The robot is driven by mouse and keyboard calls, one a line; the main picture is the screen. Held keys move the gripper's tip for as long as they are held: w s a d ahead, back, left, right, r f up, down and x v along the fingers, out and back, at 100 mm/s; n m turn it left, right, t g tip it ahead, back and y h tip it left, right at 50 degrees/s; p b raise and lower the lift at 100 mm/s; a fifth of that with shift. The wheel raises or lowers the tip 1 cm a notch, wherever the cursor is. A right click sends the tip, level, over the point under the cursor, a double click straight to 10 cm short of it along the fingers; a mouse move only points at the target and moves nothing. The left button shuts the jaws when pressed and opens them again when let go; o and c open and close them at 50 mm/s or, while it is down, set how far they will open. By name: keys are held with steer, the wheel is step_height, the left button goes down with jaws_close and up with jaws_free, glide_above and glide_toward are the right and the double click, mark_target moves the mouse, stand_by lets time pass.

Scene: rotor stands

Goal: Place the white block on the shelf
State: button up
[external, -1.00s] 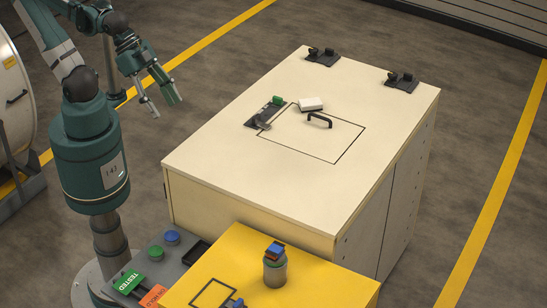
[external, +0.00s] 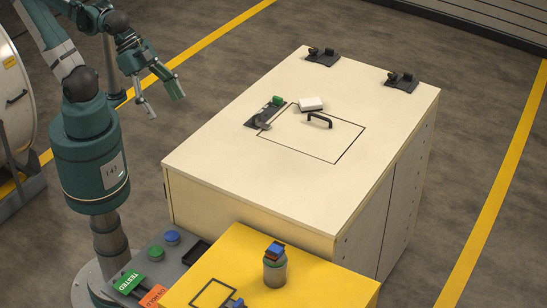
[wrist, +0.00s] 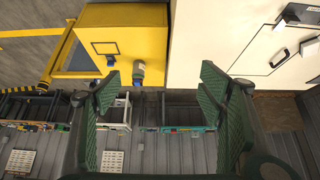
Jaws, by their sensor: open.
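The white block (external: 311,104) lies on top of the cream cabinet (external: 240,185), at the back edge of the outlined hatch and beside its dark handle (external: 319,120). In the wrist view a white piece, seemingly this block (wrist: 311,46), shows at the right edge, partly cut off. My gripper (external: 166,106) is open and empty in the air left of the cabinet, well apart from the block. Its two green fingers stand wide apart in the wrist view (wrist: 158,85). I cannot tell for sure which thing is the shelf.
A yellow box (external: 325,292) with a blue-topped grey cylinder (external: 275,268) stands in front of the cabinet. A dark latch plate (external: 264,112) and two black brackets (external: 322,57) sit on the cabinet top. Low racks (wrist: 180,116) show below my fingers.

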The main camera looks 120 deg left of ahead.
steer(key=w+a+r+m+g, duration=0.2)
steer(key=w+a+r, duration=0.1)
steer(key=w+a, duration=0.7)
steer(key=m+g+h+p, duration=0.1)
steer(key=m+g+h, duration=0.15)
steer(key=m, duration=0.45)
glide_above(310, 101)
steer(key=s+a, duration=0.2)
step_height(310, 101, down, 21)
steer(key=shift+s+a+f+t+h, duration=0.1)
steer(key=shift+a+f+t+h, duration=0.15)
steer(key=shift+f+t, duration=0.15)
steer(key=shift+x, duration=1.35)
steer(key=shift+d, duration=0.1)
steer(key=shift+p+x, duration=0.4)
steer(key=shift+x, duration=2.15)
